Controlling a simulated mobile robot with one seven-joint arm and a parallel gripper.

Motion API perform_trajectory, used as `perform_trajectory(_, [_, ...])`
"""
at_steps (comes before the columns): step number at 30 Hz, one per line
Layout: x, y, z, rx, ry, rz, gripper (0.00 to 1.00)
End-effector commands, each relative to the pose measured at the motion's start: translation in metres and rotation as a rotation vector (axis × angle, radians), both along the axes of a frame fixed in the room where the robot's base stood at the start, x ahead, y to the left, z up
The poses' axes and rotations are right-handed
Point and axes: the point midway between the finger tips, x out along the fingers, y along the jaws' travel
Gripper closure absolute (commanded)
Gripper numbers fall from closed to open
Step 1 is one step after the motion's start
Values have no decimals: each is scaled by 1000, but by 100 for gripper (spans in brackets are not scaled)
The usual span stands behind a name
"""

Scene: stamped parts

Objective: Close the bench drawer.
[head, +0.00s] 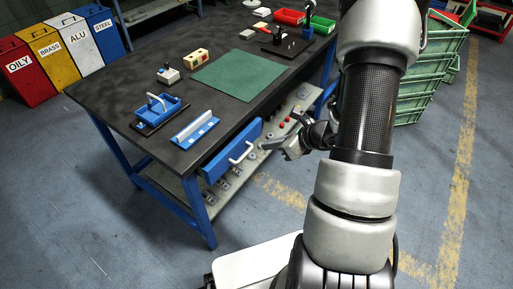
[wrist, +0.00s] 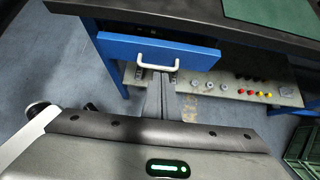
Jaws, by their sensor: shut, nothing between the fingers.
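The bench drawer (head: 222,163) has a blue front with a pale bar handle (head: 241,153). It sits under the dark top of the workbench (head: 112,92). In the wrist view the drawer front (wrist: 115,46) stands out from the bench, with a dark gap above it, so it looks partly open. My gripper (head: 267,146) is shut and empty, just to the right of the handle in the head view. In the wrist view its fingertips (wrist: 165,74) point at the drawer front, close by the handle (wrist: 159,64). I cannot tell whether they touch it.
A lower shelf (wrist: 238,91) with several small parts lies below the drawer. A blue fixture (head: 195,130), a blue tray (head: 160,110) and a green mat (head: 238,75) are on the benchtop. Green crates (head: 415,95) stand at the right. The floor before the bench is clear.

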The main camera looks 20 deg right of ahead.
Motion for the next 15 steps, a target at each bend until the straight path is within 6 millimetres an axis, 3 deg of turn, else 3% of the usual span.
perform_trajectory(10, [44,34,-54,1,4,4,100])
perform_trajectory(15, [66,50,-56,-1,2,5,100])
